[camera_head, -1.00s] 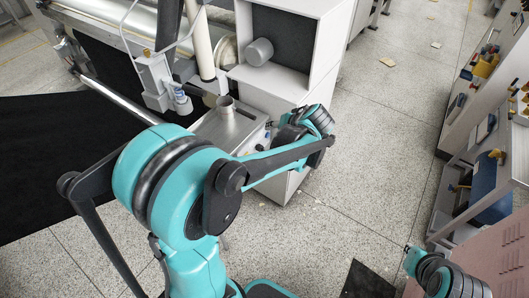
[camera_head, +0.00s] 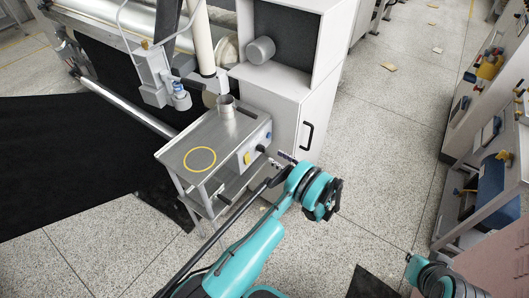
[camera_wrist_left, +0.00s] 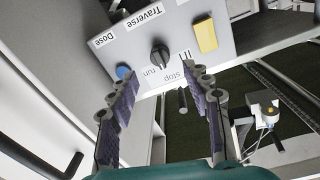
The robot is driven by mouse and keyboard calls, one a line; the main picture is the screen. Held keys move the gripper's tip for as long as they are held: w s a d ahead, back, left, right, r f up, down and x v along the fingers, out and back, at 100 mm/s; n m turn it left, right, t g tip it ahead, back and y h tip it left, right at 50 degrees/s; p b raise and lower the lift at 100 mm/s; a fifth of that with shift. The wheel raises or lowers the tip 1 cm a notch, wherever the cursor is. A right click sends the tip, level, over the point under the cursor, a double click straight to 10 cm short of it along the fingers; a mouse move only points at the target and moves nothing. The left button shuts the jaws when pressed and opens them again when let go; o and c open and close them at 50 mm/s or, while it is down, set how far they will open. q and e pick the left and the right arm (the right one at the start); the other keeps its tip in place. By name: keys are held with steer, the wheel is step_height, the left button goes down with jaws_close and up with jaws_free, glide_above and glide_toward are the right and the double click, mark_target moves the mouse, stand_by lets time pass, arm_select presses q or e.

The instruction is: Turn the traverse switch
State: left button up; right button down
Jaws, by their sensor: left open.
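The traverse switch (camera_wrist_left: 160,55) is a black rotary knob on a light grey control panel (camera_wrist_left: 205,65) marked "Traverse", "Dose", "run" and "stop". A blue button (camera_wrist_left: 123,72) and a yellow one (camera_wrist_left: 206,36) flank it. In the head view the switch (camera_head: 261,148) is on the front of the steel stand's box. My left gripper (camera_wrist_left: 167,82) is open, its two padded fingers pointing at the panel with the knob ahead between them. The fingers look apart from the knob. In the head view the left gripper (camera_head: 281,158) is close in front of the panel.
A metal cup (camera_head: 226,107) stands on the steel stand (camera_head: 178,158), which has a yellow ring on top. A white cabinet (camera_head: 290,105) with a black handle (camera_head: 307,136) is beside it. A roller machine is behind.

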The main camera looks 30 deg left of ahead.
mark_target(262, 149)
arm_select(q)
steer(key=a, duration=0.2)
steer(key=a+b, duration=0.1)
steer(key=a, duration=0.2)
steer(key=w+a+b, duration=0.1)
steer(key=a, duration=0.1)
steer(key=shift+a, duration=0.25)
jaws_close()
